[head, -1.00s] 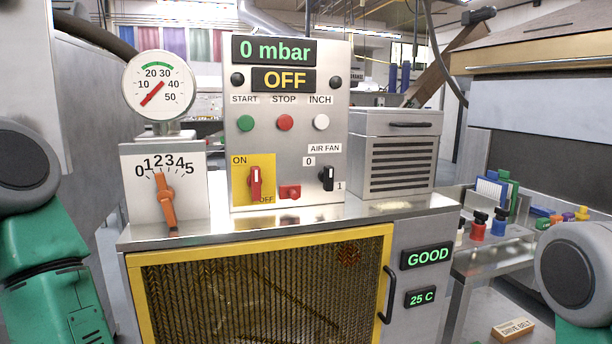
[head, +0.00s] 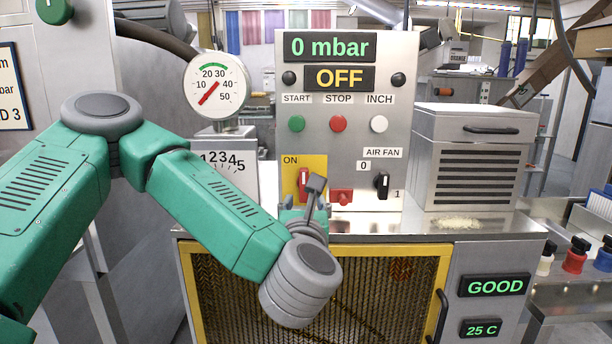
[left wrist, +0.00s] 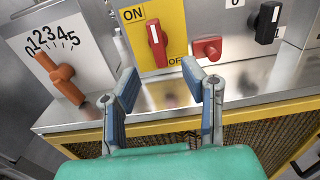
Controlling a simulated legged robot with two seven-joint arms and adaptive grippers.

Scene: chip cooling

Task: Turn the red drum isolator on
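The red drum isolator (head: 303,181) is a red handle on a yellow plate on the grey control panel, partly covered by my left gripper in the head view. In the left wrist view the handle (left wrist: 157,45) stands nearly upright, with ON at the plate's upper left and OFF at its lower right. My left gripper (head: 308,203) is in front of the panel's lower part. In the left wrist view its two fingers (left wrist: 160,80) are apart and empty, below and in front of the handle, not touching it. My right gripper is out of view.
An orange lever (left wrist: 61,79) on a 0 to 5 dial is left of the panel. A small red switch (left wrist: 207,48) and the black air fan switch (head: 382,185) are to the right. The display (head: 339,78) reads OFF. A steel counter edge runs below the panel.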

